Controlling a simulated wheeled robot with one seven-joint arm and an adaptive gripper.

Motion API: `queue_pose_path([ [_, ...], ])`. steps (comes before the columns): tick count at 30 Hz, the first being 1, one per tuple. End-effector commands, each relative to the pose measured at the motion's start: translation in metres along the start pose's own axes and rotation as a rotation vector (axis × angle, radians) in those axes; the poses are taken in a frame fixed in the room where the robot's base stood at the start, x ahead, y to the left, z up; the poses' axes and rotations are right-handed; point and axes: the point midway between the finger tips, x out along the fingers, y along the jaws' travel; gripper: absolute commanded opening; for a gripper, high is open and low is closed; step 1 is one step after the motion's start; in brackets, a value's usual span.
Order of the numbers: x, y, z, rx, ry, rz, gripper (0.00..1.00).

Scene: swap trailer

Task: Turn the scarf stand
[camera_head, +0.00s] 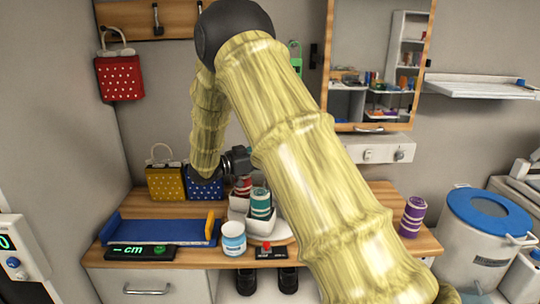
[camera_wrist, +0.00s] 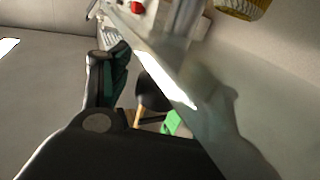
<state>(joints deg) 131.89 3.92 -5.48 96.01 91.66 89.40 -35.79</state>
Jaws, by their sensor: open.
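The scarf stand is a white rotating holder (camera_head: 263,225) on the wooden counter, with white cups around it. A green-and-white rolled scarf (camera_head: 260,203) stands in a front cup, and a red one (camera_head: 243,186) stands behind it. My gripper (camera_head: 250,163) is just behind and above the stand, small and partly hidden by my arm. It is open, and I see nothing in it. In the wrist view a dark finger (camera_wrist: 104,80) shows at left, with blurred grey surfaces close by. I cannot tell there whether it touches the stand.
A purple rolled scarf (camera_head: 413,216) stands at the counter's right. A blue-and-white tub (camera_head: 233,238), a small black box with a red button (camera_head: 270,251) and a blue tray (camera_head: 155,232) are at the front. Yellow (camera_head: 165,183) and blue (camera_head: 204,187) bags stand at the back left.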

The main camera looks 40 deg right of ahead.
Motion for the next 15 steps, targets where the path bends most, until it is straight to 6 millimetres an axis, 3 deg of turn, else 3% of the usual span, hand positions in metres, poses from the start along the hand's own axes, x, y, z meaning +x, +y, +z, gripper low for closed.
queue_pose_path([
  [5,-0.02,0.0,0.0,0.0,0.0,-0.001,0.62],
  [15,-0.082,0.0,0.0,-0.001,0.001,-0.002,0.62],
])
